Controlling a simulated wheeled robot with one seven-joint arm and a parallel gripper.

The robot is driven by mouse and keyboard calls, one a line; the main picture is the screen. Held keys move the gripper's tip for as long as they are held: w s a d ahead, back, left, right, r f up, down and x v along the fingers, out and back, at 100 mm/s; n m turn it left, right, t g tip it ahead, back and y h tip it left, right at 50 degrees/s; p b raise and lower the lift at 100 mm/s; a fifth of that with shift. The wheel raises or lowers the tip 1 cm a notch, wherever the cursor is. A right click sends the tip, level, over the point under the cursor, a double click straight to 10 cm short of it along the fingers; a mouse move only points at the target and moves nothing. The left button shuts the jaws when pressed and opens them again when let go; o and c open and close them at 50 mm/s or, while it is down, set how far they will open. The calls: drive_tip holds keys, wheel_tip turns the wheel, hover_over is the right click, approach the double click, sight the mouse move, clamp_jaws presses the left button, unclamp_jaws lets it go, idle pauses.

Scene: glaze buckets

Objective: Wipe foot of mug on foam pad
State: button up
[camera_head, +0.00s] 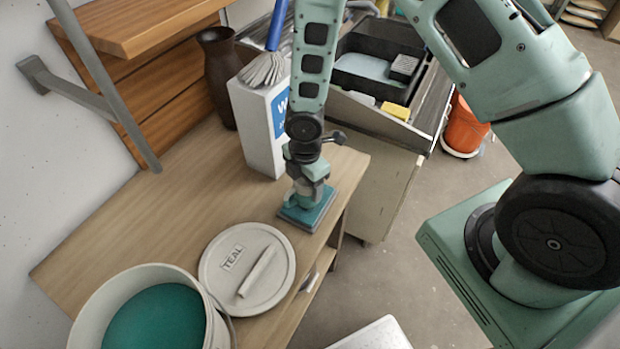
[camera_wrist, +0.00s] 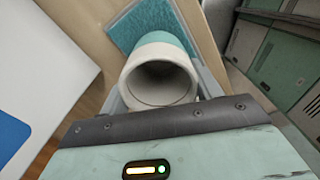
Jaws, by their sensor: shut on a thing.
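The mug (camera_wrist: 158,50) is pale with a teal band at its far end, and its open mouth faces the wrist camera. My gripper (camera_head: 307,184) is shut on it, with a finger on either side of the mug (camera_wrist: 160,92). In the head view the mug (camera_head: 309,203) is small and partly hidden by my gripper. The teal foam pad (camera_head: 325,207) lies at the table's right edge, directly under the mug; it also shows in the wrist view (camera_wrist: 122,30). The foot is hidden, so I cannot tell whether it touches the pad.
A round lid marked TEAL (camera_head: 217,275) lies in front of the pad, beside a bucket of teal glaze (camera_head: 90,325). A white box (camera_head: 258,130) stands behind my gripper, and a dark vase (camera_head: 222,75) further back. The table's left part (camera_head: 120,240) is clear.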

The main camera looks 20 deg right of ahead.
drive_tip(key=shift+s+a+f+b, duration=0.1)
drive_tip(key=shift+s+a+b, duration=0.2)
drive_tip(key=shift+s+a, duration=0.35)
drive_tip(key=shift+s+a+f+b, duration=0.1)
drive_tip(key=shift+s+a+b, duration=0.15)
drive_tip(key=shift+s+a, duration=0.35)
drive_tip(key=shift+w+d+r+p, duration=0.1)
drive_tip(key=shift+w+d+p, duration=0.7)
drive_tip(key=shift+w+d, duration=0.5)
drive_tip(key=shift+w+d+r+p, duration=0.1)
drive_tip(key=shift+w+d+p, duration=0.85)
drive_tip(key=shift+d, duration=0.5)
drive_tip(key=shift+s+a+f+b, duration=0.1)
drive_tip(key=shift+s+a+b, duration=0.15)
drive_tip(key=shift+a+b, duration=0.3)
drive_tip(key=shift+s+a+b, duration=0.6)
drive_tip(key=shift+s+a, duration=0.3)
drive_tip(key=shift+a, duration=0.25)
drive_tip(key=shift+s+a+b, duration=0.6)
drive_tip(key=shift+s+a, duration=0.25)
drive_tip(key=shift+a, duration=0.3)
wheel_tip(320, 180, up, 7)
drive_tip(key=p, duration=0.6)
